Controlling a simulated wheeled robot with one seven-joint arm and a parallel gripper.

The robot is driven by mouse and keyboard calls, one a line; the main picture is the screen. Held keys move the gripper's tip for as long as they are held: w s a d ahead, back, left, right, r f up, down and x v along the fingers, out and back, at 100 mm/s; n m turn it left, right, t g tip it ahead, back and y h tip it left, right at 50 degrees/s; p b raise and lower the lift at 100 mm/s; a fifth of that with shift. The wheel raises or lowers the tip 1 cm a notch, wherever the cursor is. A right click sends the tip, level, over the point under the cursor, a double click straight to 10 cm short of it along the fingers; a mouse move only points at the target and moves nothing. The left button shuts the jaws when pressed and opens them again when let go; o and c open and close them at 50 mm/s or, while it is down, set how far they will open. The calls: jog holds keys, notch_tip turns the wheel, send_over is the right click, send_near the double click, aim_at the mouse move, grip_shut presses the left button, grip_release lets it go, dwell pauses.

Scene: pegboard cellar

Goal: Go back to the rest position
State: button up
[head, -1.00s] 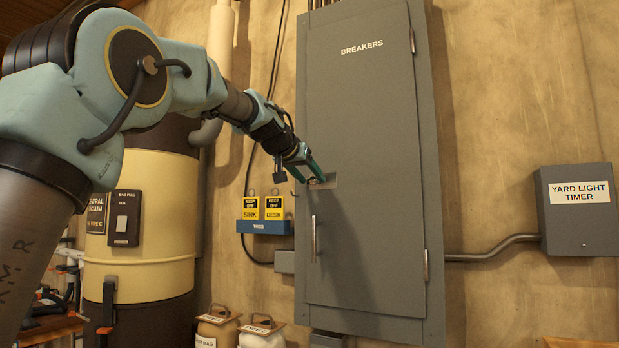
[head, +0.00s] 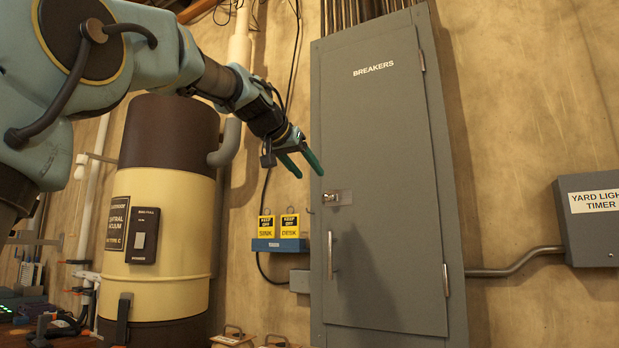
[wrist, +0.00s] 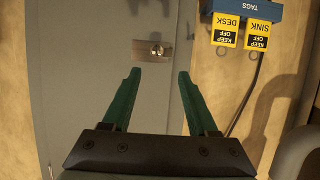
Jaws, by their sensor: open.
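My gripper (head: 305,168) is open and empty, its two green fingers spread apart. In the head view it is up and to the left of the latch plate (head: 337,198) on the grey breaker cabinet (head: 385,130). In the wrist view the fingers of my gripper (wrist: 158,90) point toward the latch plate (wrist: 153,50), with a gap between. The cabinet door is closed, with a bar handle (head: 330,255) below the latch.
A blue tag rack (head: 280,246) with yellow SINK and DESK tags hangs left of the cabinet. A cream and brown vacuum canister (head: 165,240) stands further left. A grey yard light timer box (head: 597,252) is on the right wall.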

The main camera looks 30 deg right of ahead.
dwell(0.4)
jog(key=w+a+f+n+y, duration=0.2)
jog(key=a+f, duration=0.4)
jog(key=f, duration=0.4)
jog(key=w+a+f+n+g+y, duration=0.1)
jog(key=w+a+f+n+y, duration=0.15)
jog(key=a+f, duration=0.65)
jog(key=w+a+f+n+y, duration=0.1)
jog(key=w+a+f+y, duration=0.25)
jog(key=f, duration=0.85)
jog(key=s+a+f+n+g+y, duration=0.1)
jog(key=s+a+f+n+g, duration=0.1)
jog(key=s+a+f, duration=0.7)
jog(key=s+a+f+n+g+y, duration=0.2)
jog(key=s+a+f, duration=0.8)
jog(key=a+f, duration=0.3)
notch_tip(320, 180, down, 2)
jog(key=shift+f+n+g, duration=0.15)
jog(key=shift+n+g, duration=0.2)
jog(key=shift+g, duration=0.05)
